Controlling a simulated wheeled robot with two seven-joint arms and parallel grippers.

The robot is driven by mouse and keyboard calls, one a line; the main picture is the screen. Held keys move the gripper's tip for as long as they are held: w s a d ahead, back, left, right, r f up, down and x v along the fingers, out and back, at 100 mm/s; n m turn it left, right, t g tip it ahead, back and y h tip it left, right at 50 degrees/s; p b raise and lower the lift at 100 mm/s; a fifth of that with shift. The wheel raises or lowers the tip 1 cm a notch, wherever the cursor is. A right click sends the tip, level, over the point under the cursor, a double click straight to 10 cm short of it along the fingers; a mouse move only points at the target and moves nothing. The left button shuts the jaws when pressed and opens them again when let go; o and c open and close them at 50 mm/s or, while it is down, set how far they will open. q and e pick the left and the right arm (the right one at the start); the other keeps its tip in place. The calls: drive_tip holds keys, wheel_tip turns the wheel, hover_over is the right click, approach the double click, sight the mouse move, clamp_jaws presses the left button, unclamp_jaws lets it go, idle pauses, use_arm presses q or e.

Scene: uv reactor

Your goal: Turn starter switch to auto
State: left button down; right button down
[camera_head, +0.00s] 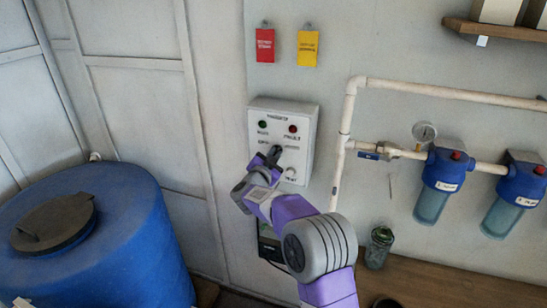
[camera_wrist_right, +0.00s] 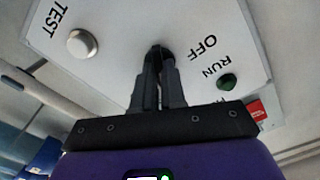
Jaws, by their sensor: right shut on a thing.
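The starter box (camera_head: 304,112) is a white panel on the wall with a green light, a red light and a pale round test button. It also shows upside down in the right wrist view (camera_wrist_right: 120,25), with TEST, OFF and RUN labels. The starter switch (camera_wrist_right: 160,48) is a small dark knob near the OFF label, mostly hidden by my fingers. My right gripper (camera_head: 275,154) is at the panel face, and in the right wrist view its fingers (camera_wrist_right: 158,60) are closed on the knob. The knob's exact pointing direction cannot be told. My left gripper is not in view.
A large blue barrel (camera_head: 100,235) stands at left. White pipes (camera_head: 440,94), a gauge (camera_head: 424,132) and blue filter housings (camera_head: 446,170) are at right. Red (camera_head: 265,45) and yellow (camera_head: 308,48) tags hang above the box. A green jar (camera_head: 380,246) stands below the pipes.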

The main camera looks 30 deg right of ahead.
drive_tip(key=c, duration=1.2)
unclamp_jaws()
drive_tip(key=v, duration=0.7)
drive_tip(key=shift+s+a+b, duration=0.2)
drive_tip(key=shift+b, duration=0.25)
